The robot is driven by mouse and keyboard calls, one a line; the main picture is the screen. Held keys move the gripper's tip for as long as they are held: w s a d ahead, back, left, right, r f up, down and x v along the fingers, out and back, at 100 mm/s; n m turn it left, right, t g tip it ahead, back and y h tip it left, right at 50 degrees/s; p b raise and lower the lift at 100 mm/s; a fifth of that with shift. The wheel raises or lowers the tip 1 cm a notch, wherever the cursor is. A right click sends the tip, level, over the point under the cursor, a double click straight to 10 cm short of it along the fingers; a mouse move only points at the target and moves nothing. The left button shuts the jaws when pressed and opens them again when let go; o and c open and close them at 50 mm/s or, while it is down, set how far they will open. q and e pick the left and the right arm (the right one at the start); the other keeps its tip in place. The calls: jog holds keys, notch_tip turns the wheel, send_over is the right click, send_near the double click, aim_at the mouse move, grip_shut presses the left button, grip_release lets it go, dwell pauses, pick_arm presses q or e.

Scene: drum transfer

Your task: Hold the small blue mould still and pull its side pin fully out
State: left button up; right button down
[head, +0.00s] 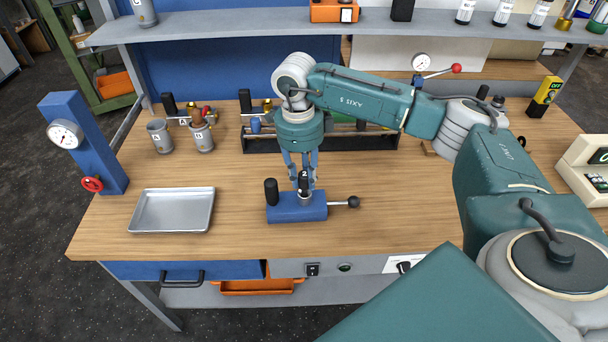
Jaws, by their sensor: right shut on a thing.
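The small blue mould (285,213) is a low block on the wooden bench, near the front edge. A thick black post (271,190) stands at its left end. The side pin (340,204) is a thin rod with a black ball end, sticking out from the mould's right side. My right gripper (304,184) points straight down over the mould. The fingers partly hide this piece. My right gripper is apart from the side pin's ball. My left gripper is not in view.
A silver tray (173,211) lies to the left. Two metal cups (159,136) (201,136) stand behind it. A dark rack (370,139) is behind my gripper. A blue gauge post (83,142) stands at the bench's left edge. Bench right of the pin is clear.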

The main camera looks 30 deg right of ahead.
jog(key=shift+f+b, duration=0.55)
jog(key=shift+f, duration=0.25)
jog(key=c, duration=1.4)
grip_release()
jog(key=r, duration=1.2)
jog(key=shift+w+a, duration=0.2)
jog(key=shift+a, duration=0.15)
